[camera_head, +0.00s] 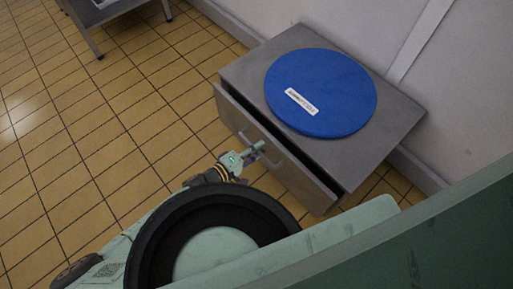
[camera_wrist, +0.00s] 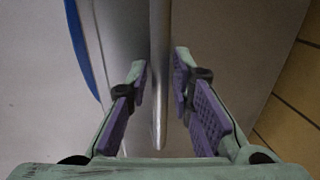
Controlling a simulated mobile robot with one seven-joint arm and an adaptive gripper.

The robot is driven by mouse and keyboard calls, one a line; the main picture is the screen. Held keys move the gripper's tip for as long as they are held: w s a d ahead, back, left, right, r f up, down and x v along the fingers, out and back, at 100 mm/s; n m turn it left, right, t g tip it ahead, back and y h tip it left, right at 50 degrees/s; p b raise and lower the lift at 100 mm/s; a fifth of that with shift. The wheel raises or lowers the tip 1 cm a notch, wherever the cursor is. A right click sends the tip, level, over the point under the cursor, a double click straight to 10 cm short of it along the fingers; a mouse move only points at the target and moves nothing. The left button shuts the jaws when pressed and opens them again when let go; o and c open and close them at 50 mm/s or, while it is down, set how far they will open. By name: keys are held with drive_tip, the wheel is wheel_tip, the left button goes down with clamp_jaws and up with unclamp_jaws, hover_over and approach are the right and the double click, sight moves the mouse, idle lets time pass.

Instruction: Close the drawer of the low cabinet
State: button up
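The low cabinet (camera_head: 384,128) is grey and stands against the wall in the head view. Its drawer (camera_head: 300,186) is pulled out a little, with a dark gap between its front and the cabinet body. A bar handle (camera_head: 277,161) is on the drawer front. My gripper (camera_head: 255,149) is at the drawer front beside the handle. In the wrist view my gripper (camera_wrist: 161,75) has its two purple-padded fingers apart, with a narrow pale strip between them.
A blue round disc (camera_head: 320,92) with a white label lies on the cabinet top; its edge also shows in the wrist view (camera_wrist: 84,50). A grey metal stand (camera_head: 107,14) is at the upper left. The tiled floor (camera_head: 95,140) left of the cabinet is clear.

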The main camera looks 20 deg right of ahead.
clamp_jaws()
idle(0.5)
drive_tip(key=x, duration=0.2)
drive_tip(key=r+p+x, duration=0.1)
drive_tip(key=x, duration=0.1)
drive_tip(key=shift+w+d+p, duration=0.15)
drive_tip(key=shift+d+p, duration=0.05)
drive_tip(key=shift+p, duration=0.1)
drive_tip(key=shift+o, duration=1.6)
unclamp_jaws()
drive_tip(key=shift+d, duration=0.1)
drive_tip(key=shift+f, duration=0.1)
